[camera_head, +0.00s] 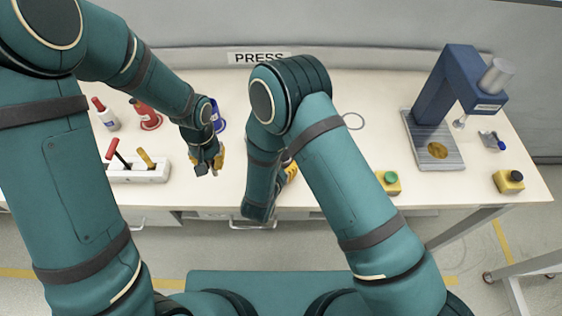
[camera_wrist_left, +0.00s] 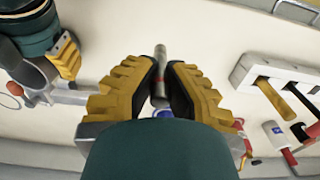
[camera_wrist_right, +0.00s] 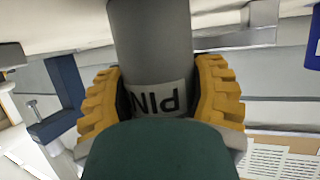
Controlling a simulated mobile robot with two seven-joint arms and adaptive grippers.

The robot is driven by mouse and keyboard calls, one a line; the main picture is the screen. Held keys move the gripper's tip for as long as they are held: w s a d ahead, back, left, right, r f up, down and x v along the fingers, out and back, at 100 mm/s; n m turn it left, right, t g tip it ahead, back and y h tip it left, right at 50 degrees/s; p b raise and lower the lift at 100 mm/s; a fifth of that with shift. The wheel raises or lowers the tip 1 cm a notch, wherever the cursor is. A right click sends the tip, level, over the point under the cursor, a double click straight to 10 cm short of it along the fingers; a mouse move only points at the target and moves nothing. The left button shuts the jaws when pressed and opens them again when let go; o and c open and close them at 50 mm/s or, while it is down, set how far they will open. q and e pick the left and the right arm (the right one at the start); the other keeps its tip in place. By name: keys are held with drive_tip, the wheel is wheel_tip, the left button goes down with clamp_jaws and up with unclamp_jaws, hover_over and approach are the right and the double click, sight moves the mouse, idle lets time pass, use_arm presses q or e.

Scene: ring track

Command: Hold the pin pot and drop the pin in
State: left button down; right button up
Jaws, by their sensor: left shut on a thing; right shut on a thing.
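My left gripper (camera_head: 207,163) is over the front of the table, shut on the pin, a slim grey metal rod. In the left wrist view the pin (camera_wrist_left: 160,65) stands out between the two yellow fingers (camera_wrist_left: 160,85). My right gripper (camera_head: 290,174) is mostly hidden behind its own arm in the head view. In the right wrist view its yellow fingers (camera_wrist_right: 160,95) are shut around the pin pot (camera_wrist_right: 152,45), a grey cylinder with a white label reading PIN. The pot's opening is not visible. The right gripper also shows in the left wrist view (camera_wrist_left: 66,52), apart from the pin.
A white block (camera_head: 150,172) holds tools with red and yellow handles at the left. A blue press (camera_head: 445,85) stands at the right, with a green button box (camera_head: 388,182) and black button box (camera_head: 508,181) at the table's front.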

use_arm(q)
drive_tip(key=w+d+r+m, duration=0.3)
drive_tip(key=d+r+m, duration=0.15)
drive_tip(key=d, duration=0.45)
drive_tip(key=w+d+r+m, duration=0.2)
drive_tip(key=d+r+m, duration=0.3)
drive_tip(key=d, duration=0.4)
wheel_tip(320, 180, down, 10)
drive_tip(key=n, duration=0.1)
drive_tip(key=shift+w, duration=0.2)
drive_tip(key=shift+r, duration=0.1)
drive_tip(key=c, duration=1.1)
unclamp_jaws()
drive_tip(key=shift+o, duration=0.2)
drive_tip(key=shift+r, duration=0.1)
